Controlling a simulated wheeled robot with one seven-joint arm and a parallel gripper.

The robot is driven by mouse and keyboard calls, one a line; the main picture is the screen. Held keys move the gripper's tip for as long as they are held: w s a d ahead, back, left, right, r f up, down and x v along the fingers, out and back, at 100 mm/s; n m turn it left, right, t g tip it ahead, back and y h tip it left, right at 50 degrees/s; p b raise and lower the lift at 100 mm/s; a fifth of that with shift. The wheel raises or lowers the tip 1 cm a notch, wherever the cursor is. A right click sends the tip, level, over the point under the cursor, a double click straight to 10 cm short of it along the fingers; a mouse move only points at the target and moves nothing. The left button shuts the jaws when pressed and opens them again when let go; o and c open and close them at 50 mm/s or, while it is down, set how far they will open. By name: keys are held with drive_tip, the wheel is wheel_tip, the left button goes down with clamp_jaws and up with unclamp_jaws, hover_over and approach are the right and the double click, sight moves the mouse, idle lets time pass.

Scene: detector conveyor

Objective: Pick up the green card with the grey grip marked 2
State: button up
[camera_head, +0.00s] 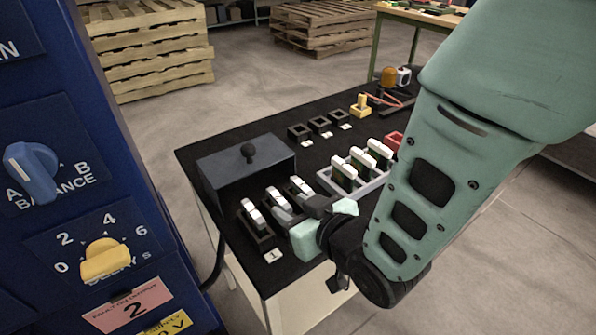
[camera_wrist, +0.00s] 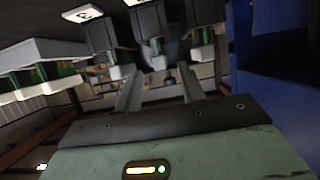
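Three green cards stand in black slots at the front left of the black table top. The middle card (camera_head: 279,202) has a pale grip, which looks grey. The left card (camera_head: 252,216) and right card (camera_head: 299,190) flank it. I cannot read a 2 on any grip. In the wrist view, which appears upside down, the middle card's grip (camera_wrist: 157,62) shows between and beyond my fingertips. My gripper (camera_wrist: 160,82) is open and empty, with a finger toward each side of that grip. In the head view, the hand partly hides the fingers and the slots.
A dark box with a black knob (camera_head: 247,165) stands behind the cards. A grey rack (camera_head: 335,184) of white-gripped cards lies to the right, near my arm. Empty black slots (camera_head: 320,125) and a yellow piece (camera_head: 361,105) are farther back. A blue panel (camera_head: 90,180) rises at left.

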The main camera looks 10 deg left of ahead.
sight(284, 203)
drive_tip(key=shift+p+x, duration=0.5)
drive_tip(key=shift+x, duration=2.3)
drive_tip(key=shift+s, duration=0.1)
drive_tip(key=shift+c, duration=0.3)
clamp_jaws()
